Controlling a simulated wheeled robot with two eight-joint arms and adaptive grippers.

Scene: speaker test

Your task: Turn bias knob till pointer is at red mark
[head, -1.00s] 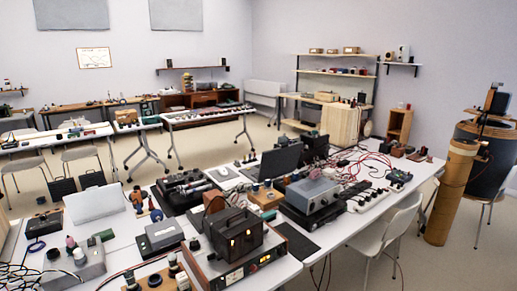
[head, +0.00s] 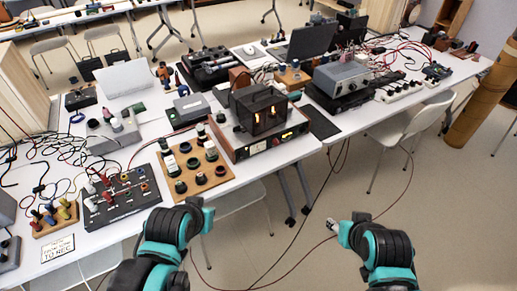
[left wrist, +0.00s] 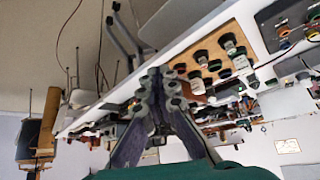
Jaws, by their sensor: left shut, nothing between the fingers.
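No bias knob label, pointer or red mark can be made out at this size. A tube amplifier (head: 262,140) with glowing tubes and a lit front panel stands near the table's front edge in the head view. Left of it lies a wooden board (head: 187,187) with several dark round knobs; the board also shows in the left wrist view (left wrist: 206,60). My left gripper (left wrist: 157,80) is shut and empty in the left wrist view, apart from the board.
A black panel (head: 125,205) with coloured plugs and a wooden block (head: 52,222) with binding posts lie to the left. Loose cables cover the table's left end. A white chair (head: 405,130) stands at the right. Cables hang to the floor below the front edge.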

